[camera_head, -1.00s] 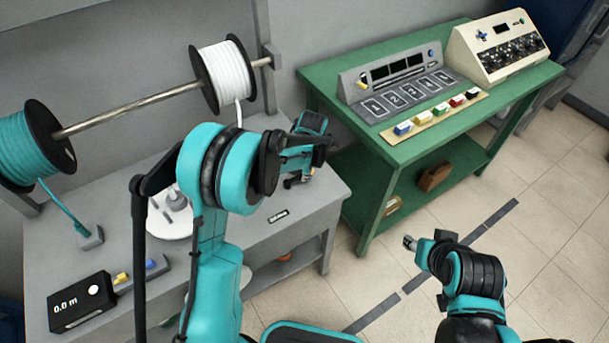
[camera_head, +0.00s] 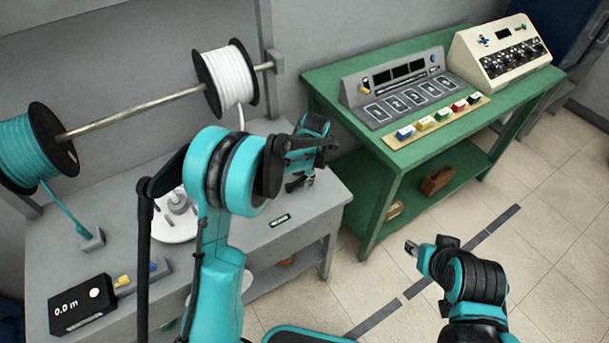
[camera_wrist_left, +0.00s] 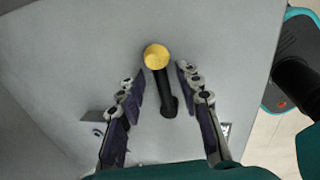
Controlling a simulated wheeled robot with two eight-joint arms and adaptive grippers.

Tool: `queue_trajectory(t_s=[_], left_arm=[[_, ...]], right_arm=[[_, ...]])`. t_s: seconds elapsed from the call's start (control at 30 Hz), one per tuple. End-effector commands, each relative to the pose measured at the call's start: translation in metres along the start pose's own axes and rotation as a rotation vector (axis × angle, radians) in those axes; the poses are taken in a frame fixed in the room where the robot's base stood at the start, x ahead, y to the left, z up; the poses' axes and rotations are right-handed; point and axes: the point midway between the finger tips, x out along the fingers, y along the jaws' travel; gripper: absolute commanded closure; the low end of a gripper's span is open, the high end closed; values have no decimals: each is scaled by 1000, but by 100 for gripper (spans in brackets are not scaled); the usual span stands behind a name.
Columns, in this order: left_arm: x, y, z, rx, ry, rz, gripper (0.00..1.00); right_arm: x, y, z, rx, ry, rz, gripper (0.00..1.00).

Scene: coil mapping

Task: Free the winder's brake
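In the left wrist view a round yellow knob (camera_wrist_left: 157,56) tops a short black lever (camera_wrist_left: 168,100) over the grey bench, apparently the winder's brake. My left gripper (camera_wrist_left: 160,100) is open, with one finger on each side of the lever and a gap to both. In the head view the left gripper (camera_head: 299,183) is low over the right end of the bench, and hides the lever. The winder's pale disc (camera_head: 176,216) is partly behind my left arm. My right gripper (camera_head: 411,247) is over the floor, away from the bench; its fingers are too small to judge.
A white spool (camera_head: 236,77) and a teal spool (camera_head: 25,150) hang on a rod above the grey bench (camera_head: 310,212). A length counter (camera_head: 80,303) reads 0.0 m. A green table (camera_head: 425,150) with instruments and coloured blocks stands right. Open floor lies in front.

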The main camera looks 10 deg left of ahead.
Motion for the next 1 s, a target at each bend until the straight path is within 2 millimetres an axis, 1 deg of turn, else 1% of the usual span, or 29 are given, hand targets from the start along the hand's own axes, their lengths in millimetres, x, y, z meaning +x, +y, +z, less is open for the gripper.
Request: queue_trajectory(t_s=[0.2, 0.27, 0.33, 0.47, 0.7, 0.83, 0.9, 1.0], left_arm=[[-1, 0, 0, 1, 0, -1, 66], [-4, 0, 0, 1, 0, -1, 66], [-11, -1, 0, 2, 0, -1, 66], [-36, -1, 0, 2, 0, -1, 66], [-88, -1, 0, 2, 0, -1, 66], [-107, 0, 0, 1, 0, -1, 66], [-114, 0, 0, 0, 0, -1, 66], [-119, 0, 0, 0, 0, -1, 66]], right_arm=[[0, 0, 0, 0, 0, 0, 60], [0, 0, 0, 0, 0, 0, 60], [0, 0, 0, 0, 0, 0, 60], [0, 0, 0, 0, 0, 0, 60], [0, 0, 0, 0, 0, 0, 60], [0, 0, 0, 0, 0, 0, 60], [0, 0, 0, 0, 0, 0, 60], [0, 0, 0, 0, 0, 0, 60]])
